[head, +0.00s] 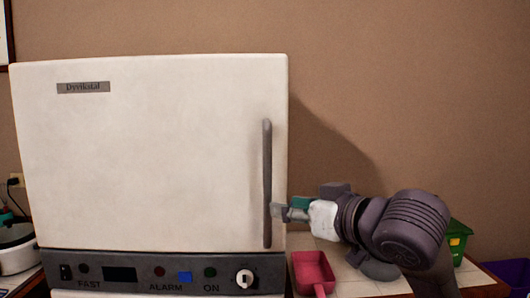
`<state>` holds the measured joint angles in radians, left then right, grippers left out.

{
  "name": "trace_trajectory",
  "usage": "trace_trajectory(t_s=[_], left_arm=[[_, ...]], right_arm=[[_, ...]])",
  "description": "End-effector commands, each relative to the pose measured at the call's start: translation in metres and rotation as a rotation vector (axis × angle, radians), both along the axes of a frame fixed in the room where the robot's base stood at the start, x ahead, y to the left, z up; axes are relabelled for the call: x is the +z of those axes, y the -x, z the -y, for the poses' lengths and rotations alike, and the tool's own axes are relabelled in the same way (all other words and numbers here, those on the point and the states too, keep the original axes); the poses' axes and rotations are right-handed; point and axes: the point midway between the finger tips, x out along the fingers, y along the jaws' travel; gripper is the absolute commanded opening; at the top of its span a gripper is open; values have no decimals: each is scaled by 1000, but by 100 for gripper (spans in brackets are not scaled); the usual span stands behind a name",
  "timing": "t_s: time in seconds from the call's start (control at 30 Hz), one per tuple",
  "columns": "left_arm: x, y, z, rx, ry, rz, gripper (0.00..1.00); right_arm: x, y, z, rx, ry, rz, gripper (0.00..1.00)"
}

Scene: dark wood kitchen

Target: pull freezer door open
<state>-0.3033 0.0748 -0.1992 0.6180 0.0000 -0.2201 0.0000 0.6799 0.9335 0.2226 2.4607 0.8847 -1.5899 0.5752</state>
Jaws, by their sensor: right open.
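The freezer is a white box with a closed front door (150,160) and a dark control panel (135,275) below it. A long dark vertical handle (267,150) runs down the right side of the door. My right gripper (283,210) points left, with its tips at the lower part of the handle. It is open; I cannot tell whether the fingers touch the handle or straddle it. My left gripper is not in view.
A pink dustpan-like item (312,272) lies on the tiled counter (350,282) below my right gripper. A green bin (459,240) stands behind my right arm. A white pot-like appliance (16,252) is at the far left. The brown wall is behind.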

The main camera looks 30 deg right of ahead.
Motion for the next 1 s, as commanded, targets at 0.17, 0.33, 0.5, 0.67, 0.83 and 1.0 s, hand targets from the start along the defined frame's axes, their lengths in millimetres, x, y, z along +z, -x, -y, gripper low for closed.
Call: trace_trajectory(t_s=[0.17, 0.33, 0.5, 0.67, 0.83, 1.0], left_arm=[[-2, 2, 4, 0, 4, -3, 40], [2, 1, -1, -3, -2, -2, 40], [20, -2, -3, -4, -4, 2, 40], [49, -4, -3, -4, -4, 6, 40], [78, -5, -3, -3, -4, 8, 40], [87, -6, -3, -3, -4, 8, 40]], right_arm=[[76, 53, 4, -14, 5, 159, 43], [94, 67, 3, -15, 1, 196, 43], [97, 47, 2, -10, -3, 190, 43], [100, 20, 1, -10, -4, 187, 43], [100, -8, 0, -12, -4, 188, 43], [95, -38, 0, -14, -2, 193, 43]])
